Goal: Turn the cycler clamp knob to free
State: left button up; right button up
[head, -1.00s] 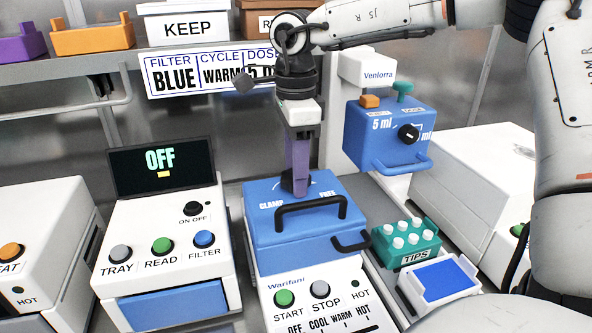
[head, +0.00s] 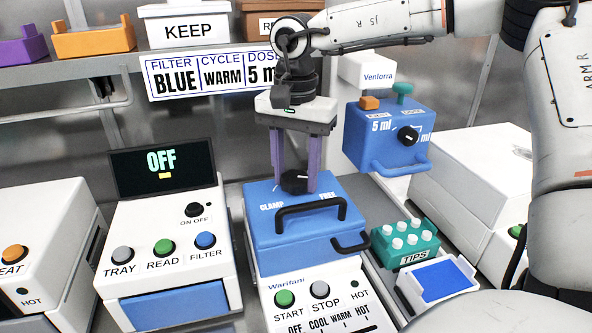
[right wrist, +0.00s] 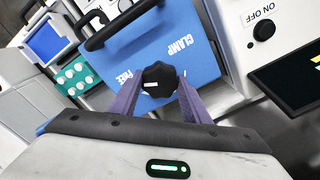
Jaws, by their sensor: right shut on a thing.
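The cycler is the blue-lidded white machine (head: 262,232) in the middle of the head view, with a black clamp knob (head: 294,184) on top between the CLAMP and FREE labels. The knob also shows in the right wrist view (right wrist: 159,80), where its white mark lies on the side toward FREE. My right gripper (head: 295,188) points down from above, its purple fingers shut on the knob, one on each side. In the right wrist view the fingers (right wrist: 157,97) flank the knob. My left gripper is not in view.
A black handle (head: 311,208) stands just in front of the knob. To the right are a blue doser (head: 385,150) and a teal tips rack (head: 405,245). A white reader (head: 165,245) with an OFF screen stands left.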

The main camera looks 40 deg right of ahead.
aim_at(296, 176)
jog(key=n, duration=0.5)
jog(key=shift+r, duration=0.1)
dwell(0.7)
jog(key=o, duration=1)
jog(key=shift+o, duration=0.2)
notch_tip(296, 176, up, 10)
jog(key=shift+r+p, duration=0.15)
jog(key=shift+p, duration=0.15)
